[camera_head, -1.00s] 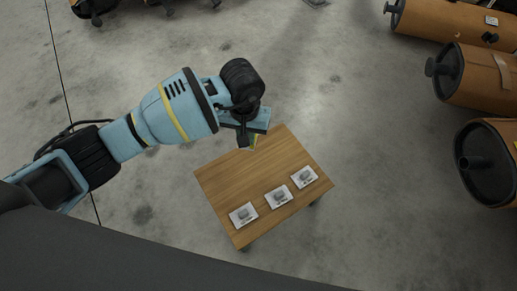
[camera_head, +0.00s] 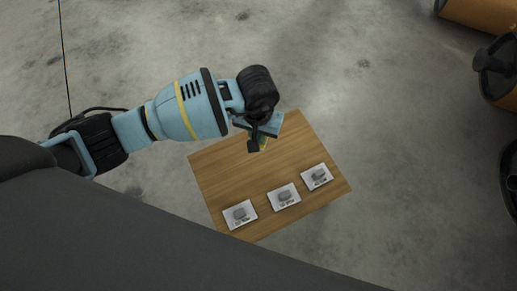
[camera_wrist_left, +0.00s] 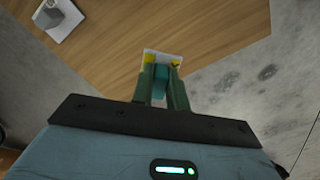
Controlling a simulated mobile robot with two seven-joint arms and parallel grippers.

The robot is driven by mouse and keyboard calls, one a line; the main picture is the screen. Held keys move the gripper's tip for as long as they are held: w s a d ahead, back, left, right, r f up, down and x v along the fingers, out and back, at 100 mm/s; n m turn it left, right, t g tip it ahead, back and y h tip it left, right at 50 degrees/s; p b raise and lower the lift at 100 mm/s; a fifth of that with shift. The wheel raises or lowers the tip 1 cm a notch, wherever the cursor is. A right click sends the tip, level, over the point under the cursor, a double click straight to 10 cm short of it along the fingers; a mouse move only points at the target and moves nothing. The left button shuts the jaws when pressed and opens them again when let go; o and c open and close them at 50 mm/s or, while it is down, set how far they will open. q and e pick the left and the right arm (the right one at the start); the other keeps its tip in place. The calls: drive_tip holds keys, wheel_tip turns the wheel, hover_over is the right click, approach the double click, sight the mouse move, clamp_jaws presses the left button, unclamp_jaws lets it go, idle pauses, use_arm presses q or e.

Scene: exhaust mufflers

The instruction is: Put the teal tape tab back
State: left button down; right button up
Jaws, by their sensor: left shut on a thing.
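My left gripper (camera_wrist_left: 162,82) is shut on a small teal tab (camera_wrist_left: 158,75), which shows between its two fingers in the wrist view. A white card with yellow corners (camera_wrist_left: 150,54) lies just beyond the fingertips; I cannot tell whether the tab touches it. In the head view the left gripper (camera_head: 257,143) is over the far part of the wooden table (camera_head: 230,175), and the tab is hidden there. My right gripper is not in view.
Three white cards, left (camera_head: 233,222), middle (camera_head: 277,204) and right (camera_head: 310,184), lie along the table's near side, each with a grey piece on it. Brown mufflers (camera_head: 480,14) stand at the right edge. The floor around the table is clear.

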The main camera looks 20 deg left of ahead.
use_arm(q)
wheel_tip(320, 180, down, 3)
drive_tip(key=shift+f+b, duration=0.15)
drive_tip(key=shift+b, duration=0.45)
drive_tip(key=shift+f, duration=0.4)
wheel_tip(320, 180, down, 4)
drive_tip(key=shift+f+b, duration=0.2)
drive_tip(key=shift+b, duration=1)
drive_tip(key=shift+f, duration=0.3)
